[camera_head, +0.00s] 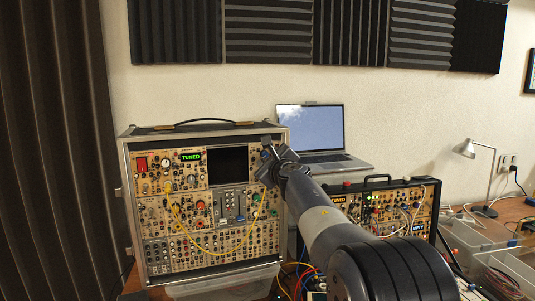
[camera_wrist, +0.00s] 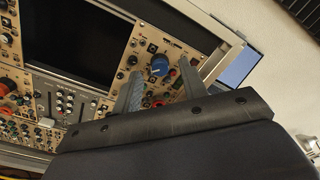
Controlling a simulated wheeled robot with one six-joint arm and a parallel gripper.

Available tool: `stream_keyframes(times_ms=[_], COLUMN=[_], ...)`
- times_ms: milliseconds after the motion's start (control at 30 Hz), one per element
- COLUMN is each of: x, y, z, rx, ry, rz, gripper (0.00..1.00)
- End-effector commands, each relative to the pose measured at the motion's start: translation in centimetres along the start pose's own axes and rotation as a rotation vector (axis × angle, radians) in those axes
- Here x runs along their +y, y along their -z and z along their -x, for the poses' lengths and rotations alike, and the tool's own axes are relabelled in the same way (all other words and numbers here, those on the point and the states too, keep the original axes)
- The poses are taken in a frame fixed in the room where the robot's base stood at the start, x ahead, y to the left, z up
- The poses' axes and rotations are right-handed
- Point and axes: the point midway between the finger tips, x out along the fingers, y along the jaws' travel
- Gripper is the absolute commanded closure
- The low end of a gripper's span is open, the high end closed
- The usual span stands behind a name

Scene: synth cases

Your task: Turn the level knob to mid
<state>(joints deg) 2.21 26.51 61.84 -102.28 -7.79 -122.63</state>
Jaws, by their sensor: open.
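A tall synth case (camera_head: 205,255) stands upright at the left, its front covered with knobs and jacks. My gripper (camera_head: 266,160) is in front of the case's right side, hiding that panel in the head view.
A dark screen (camera_head: 228,166) and a green TUNED display (camera_head: 191,157) are on the case. A yellow cable (camera_head: 198,249) loops across its lower front. A laptop (camera_head: 310,128) stands behind. A smaller synth case (camera_head: 425,205) and a lamp (camera_head: 492,180) are to the right.

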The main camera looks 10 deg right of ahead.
Motion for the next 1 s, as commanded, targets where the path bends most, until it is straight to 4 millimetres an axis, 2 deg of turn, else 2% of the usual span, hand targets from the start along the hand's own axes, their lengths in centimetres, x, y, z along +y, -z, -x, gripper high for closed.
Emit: stream_keyframes(times_ms=[200,467,1000], x=[0.0,0.04,0.04], y=[-0.03,0.01,0.01], z=[-1.15,-1.22,-1.19], rx=[0.0,0.0,0.0], ry=[0.0,0.0,0.0], rz=[-0.001,-0.001,-0.001], gripper=[0.59,0.59,1.0])
